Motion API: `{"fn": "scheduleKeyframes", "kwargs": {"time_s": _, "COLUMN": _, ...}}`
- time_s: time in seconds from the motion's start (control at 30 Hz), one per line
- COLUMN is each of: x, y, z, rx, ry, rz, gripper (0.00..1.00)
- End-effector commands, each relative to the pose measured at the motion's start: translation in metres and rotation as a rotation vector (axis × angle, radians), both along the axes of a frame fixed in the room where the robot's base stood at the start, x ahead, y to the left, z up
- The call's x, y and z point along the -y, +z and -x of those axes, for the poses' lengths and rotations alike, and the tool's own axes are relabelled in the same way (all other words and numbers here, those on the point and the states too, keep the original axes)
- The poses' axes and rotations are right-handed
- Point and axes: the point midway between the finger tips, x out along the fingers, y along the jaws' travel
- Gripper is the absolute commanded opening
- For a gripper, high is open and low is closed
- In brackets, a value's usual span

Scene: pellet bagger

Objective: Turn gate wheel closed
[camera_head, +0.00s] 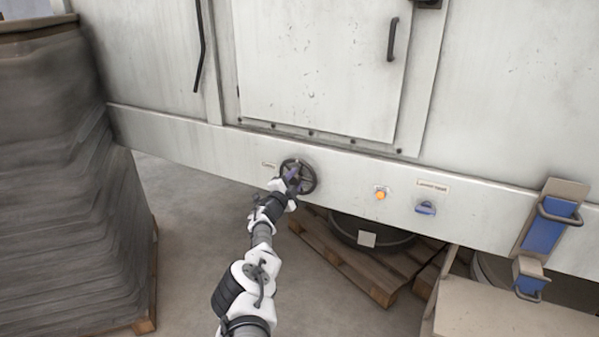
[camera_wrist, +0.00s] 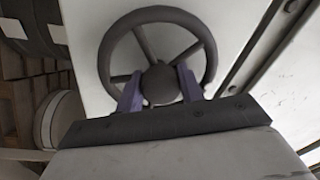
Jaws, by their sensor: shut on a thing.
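The gate wheel (camera_head: 311,181) is a dark spoked handwheel on the lower front rail of the white machine, beside a small label. In the wrist view the wheel (camera_wrist: 152,14) fills the upper middle, with its rim, spokes and round hub showing. My gripper (camera_head: 293,175) is at the wheel, its purple fingers reaching in through the rim. In the wrist view the fingers of my gripper (camera_wrist: 160,86) stand one on each side of the hub, shut on the wheel. The contact behind the fingertips is partly hidden.
An orange button (camera_head: 380,195) and a blue knob (camera_head: 426,208) sit right of the wheel. A wooden pallet (camera_head: 340,262) with a dark drum (camera_head: 372,236) stands below. A tall grey stack (camera_head: 60,180) stands at the left. Bare floor (camera_head: 185,215) lies between stack and pallet.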

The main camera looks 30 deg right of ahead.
Motion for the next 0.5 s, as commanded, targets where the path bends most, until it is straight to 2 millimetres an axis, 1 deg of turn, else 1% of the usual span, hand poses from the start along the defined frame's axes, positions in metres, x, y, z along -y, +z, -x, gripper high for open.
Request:
{"fn": "scheduleKeyframes", "kwargs": {"time_s": 0.03, "x": -0.0016, "y": 0.0028, "z": 0.0005, "rx": -0.012, "ry": 0.000, "rz": 0.006, "gripper": 0.00}}
{"fn": "scheduleKeyframes", "kwargs": {"time_s": 0.2, "x": -0.0061, "y": 0.0010, "z": 0.0010, "rx": -0.031, "ry": 0.001, "rz": 0.020, "gripper": 0.00}}
{"fn": "scheduleKeyframes", "kwargs": {"time_s": 0.5, "x": -0.0071, "y": -0.0001, "z": 0.0011, "rx": -0.037, "ry": 0.000, "rz": 0.026, "gripper": 0.00}}
